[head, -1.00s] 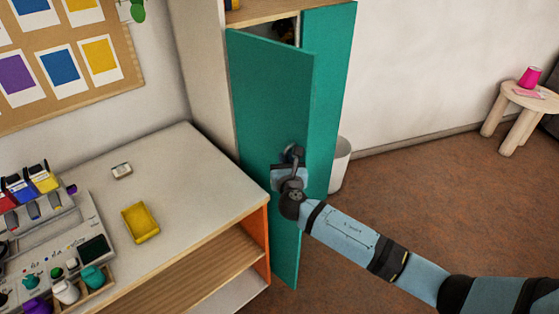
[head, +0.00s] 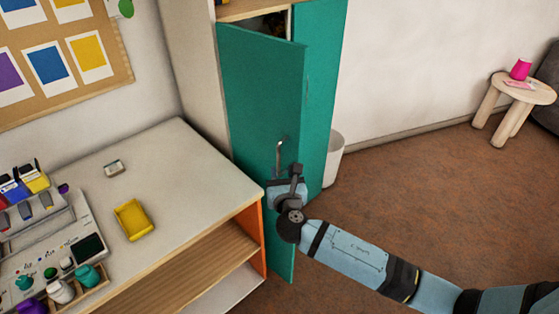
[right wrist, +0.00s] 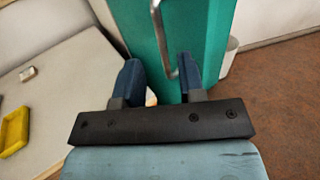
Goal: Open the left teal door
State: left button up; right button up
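The left teal door (head: 262,100) of the tall cabinet stands ajar, with a dark gap showing at its top. Its metal bar handle (head: 279,156) is on the door's face near the free edge. My right gripper (head: 287,182) is in front of the door, just below the visible part of the handle. In the right wrist view its two blue fingers are apart, and the handle (right wrist: 161,38) shows beyond and between them, not clasped. Whether a finger touches the handle is unclear. My left gripper is not in view.
The right teal door (head: 322,90) is beside it. A low shelf unit (head: 190,170) with a yellow tray (head: 134,219) stands at the left, close to the door. A white bin (head: 333,160) is behind the doors. Brown floor is open at the right, before a stool (head: 515,95).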

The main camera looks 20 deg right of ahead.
jog(key=v, duration=0.6)
dwell(0.3)
jog(key=s+a+f+m+g+y+p, duration=0.1)
jog(key=s+f+m+g+y+p, duration=0.2)
jog(key=s+m, duration=0.8)
jog(key=s+a+f+m+g+y+p, duration=0.1)
jog(key=s+f+m+g+y+p, duration=0.2)
jog(key=s+f+m+p, duration=0.3)
jog(key=s+m+y, duration=0.1)
jog(key=s+m, duration=0.4)
jog(key=m, duration=0.8)
jog(key=shift+s+a+y+p, duration=0.25)
jog(key=shift+y+p, duration=0.15)
